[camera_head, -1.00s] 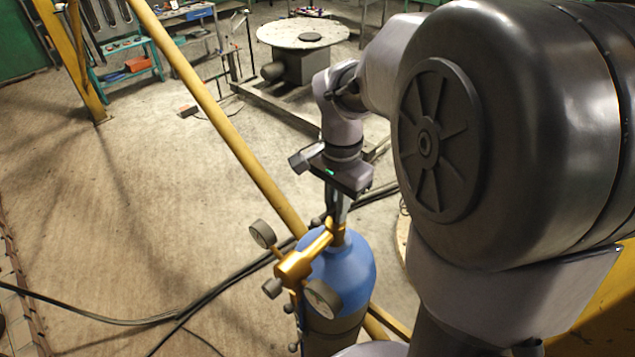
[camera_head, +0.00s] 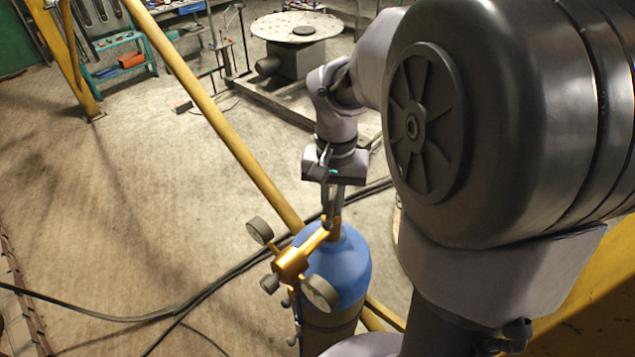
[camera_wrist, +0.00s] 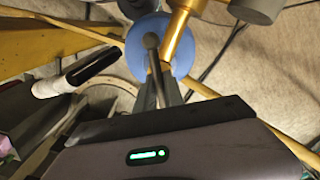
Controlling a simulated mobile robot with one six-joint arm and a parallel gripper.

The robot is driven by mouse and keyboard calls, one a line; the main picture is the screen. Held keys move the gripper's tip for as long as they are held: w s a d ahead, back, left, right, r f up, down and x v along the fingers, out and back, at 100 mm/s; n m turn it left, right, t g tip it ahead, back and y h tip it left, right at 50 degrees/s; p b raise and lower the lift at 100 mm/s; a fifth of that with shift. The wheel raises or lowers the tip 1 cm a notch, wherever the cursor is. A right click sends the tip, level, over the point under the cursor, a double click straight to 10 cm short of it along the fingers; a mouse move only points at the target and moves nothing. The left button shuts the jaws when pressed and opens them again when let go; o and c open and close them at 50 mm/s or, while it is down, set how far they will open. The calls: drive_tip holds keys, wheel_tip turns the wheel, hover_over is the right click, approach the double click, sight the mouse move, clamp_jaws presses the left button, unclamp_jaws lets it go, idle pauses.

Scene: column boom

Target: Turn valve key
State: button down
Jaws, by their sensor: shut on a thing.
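A blue gas cylinder (camera_head: 350,265) stands upright below my gripper, with a brass regulator (camera_head: 293,262) on its left side. My gripper (camera_head: 332,222) points down at the valve on the cylinder's top. In the wrist view, the fingers (camera_wrist: 158,92) are shut on the valve key (camera_wrist: 151,50), a dark bar with a rounded end that shows just beyond the fingertips. The key lies over the blue cylinder top (camera_wrist: 135,50), beside the brass regulator (camera_wrist: 177,32). The fingers and regulator hide where the key meets the valve.
Two round gauges, one at the left (camera_head: 259,230) and one at the front (camera_head: 321,293), stick out close to my gripper. A yellow diagonal pole (camera_head: 215,112) passes behind the cylinder. Black hoses (camera_head: 225,283) run on the floor. A round table (camera_head: 298,27) stands farther back.

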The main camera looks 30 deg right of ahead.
sight(333, 199)
idle(0.4)
drive_tip(key=c, duration=1.5)
unclamp_jaws()
drive_tip(key=shift+o, duration=0.2)
wheel_tip(333, 199, up, 18)
drive_tip(key=p, duration=0.1)
drive_tip(key=shift+f+p, duration=0.25)
drive_tip(key=shift+p, duration=0.15)
wheel_tip(333, 199, down, 18)
drive_tip(key=m+b, duration=0.2)
drive_tip(key=b, duration=1.6)
drive_tip(key=shift+m, duration=0.4)
